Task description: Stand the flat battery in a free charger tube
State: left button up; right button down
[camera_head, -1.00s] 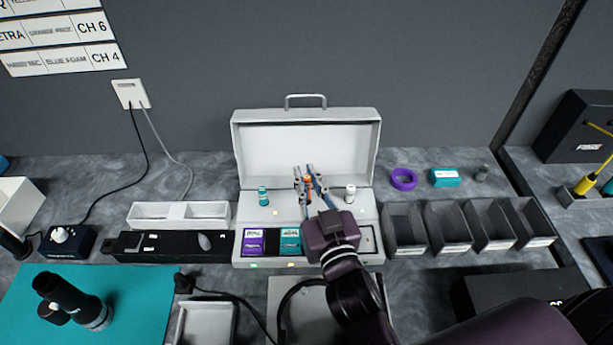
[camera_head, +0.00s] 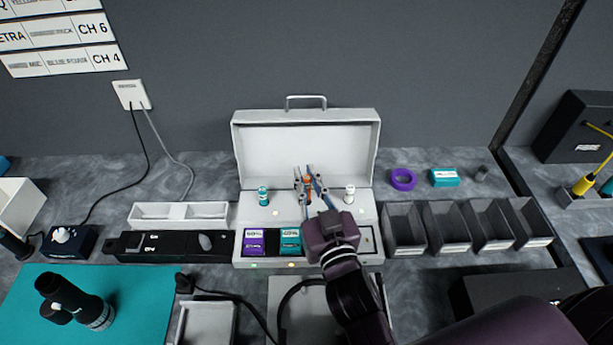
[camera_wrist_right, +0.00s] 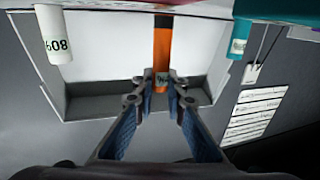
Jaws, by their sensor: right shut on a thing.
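The charger case (camera_head: 306,145) stands open at the middle of the bench. My right gripper (camera_head: 309,186) is over its raised back deck, shut on an orange battery (camera_head: 308,184). In the right wrist view the gripper (camera_wrist_right: 160,82) has its fingertips at the end of the orange battery (camera_wrist_right: 162,45), which carries a small label. A teal battery (camera_head: 263,195) stands upright on the deck to the left, and a white battery (camera_head: 350,193) to the right. Whether the orange battery's lower end is in a tube is hidden. My left gripper is out of view.
Purple (camera_head: 253,240) and teal (camera_head: 290,240) packs sit in the case's front part. Open grey bins (camera_head: 405,230) stand close on the right, and a black device (camera_head: 160,246) and white tray (camera_head: 180,213) on the left. The raised lid closes off the back.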

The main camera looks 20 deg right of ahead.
pick_arm(q)
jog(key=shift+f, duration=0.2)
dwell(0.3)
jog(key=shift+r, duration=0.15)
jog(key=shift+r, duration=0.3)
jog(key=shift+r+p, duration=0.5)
jog(key=shift+p, duration=0.2)
dwell(1.9)
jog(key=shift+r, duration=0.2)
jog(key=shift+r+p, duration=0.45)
jog(key=shift+p, duration=0.25)
dwell(2.0)
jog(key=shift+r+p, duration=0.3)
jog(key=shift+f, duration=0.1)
dwell(0.4)
